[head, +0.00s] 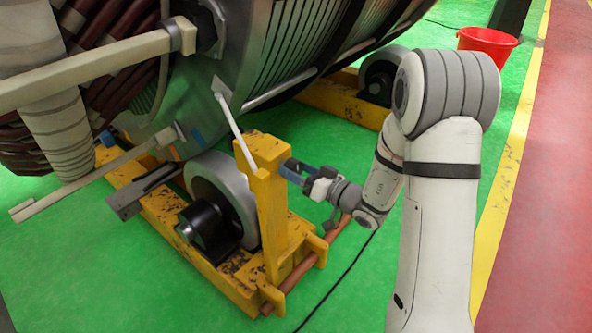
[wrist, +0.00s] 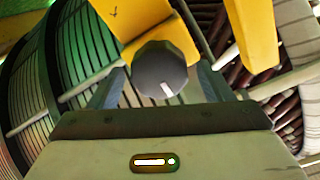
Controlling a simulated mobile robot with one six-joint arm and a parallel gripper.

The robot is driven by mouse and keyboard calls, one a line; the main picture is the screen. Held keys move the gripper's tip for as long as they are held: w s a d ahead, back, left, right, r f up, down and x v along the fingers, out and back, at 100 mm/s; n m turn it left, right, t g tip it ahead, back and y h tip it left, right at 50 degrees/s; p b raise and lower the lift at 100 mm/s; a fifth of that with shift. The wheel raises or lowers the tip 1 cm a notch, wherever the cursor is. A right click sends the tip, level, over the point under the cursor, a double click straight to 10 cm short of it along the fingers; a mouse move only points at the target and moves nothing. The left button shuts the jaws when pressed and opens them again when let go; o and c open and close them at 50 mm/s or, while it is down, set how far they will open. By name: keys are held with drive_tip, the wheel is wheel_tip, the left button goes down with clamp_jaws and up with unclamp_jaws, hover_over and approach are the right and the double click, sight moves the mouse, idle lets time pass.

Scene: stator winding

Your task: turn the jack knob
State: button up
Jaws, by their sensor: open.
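The jack knob (wrist: 160,70) is dark grey and round with a white mark pointing down, in the wrist view. It sits on a yellow bracket (wrist: 135,15). My gripper (head: 290,169) is open at the yellow post (head: 269,205) in the head view. In the wrist view its two fingers stand on the left and right of the knob, with gaps showing on both sides. I cannot tell how deep the knob lies between them. In the head view the knob is not clearly visible at the gripper's tip.
A large grey stator (head: 240,60) rests over a yellow roller stand (head: 180,225) with a grey roller (head: 222,190). A white rod (head: 236,133) slants beside the post. A black cable (head: 340,280) lies on the green floor. A red bucket (head: 487,45) stands at the back right.

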drive_tip(key=shift+w+a, duration=0.45)
drive_tip(key=shift+a, duration=0.15)
drive_tip(key=shift+c, duration=0.5)
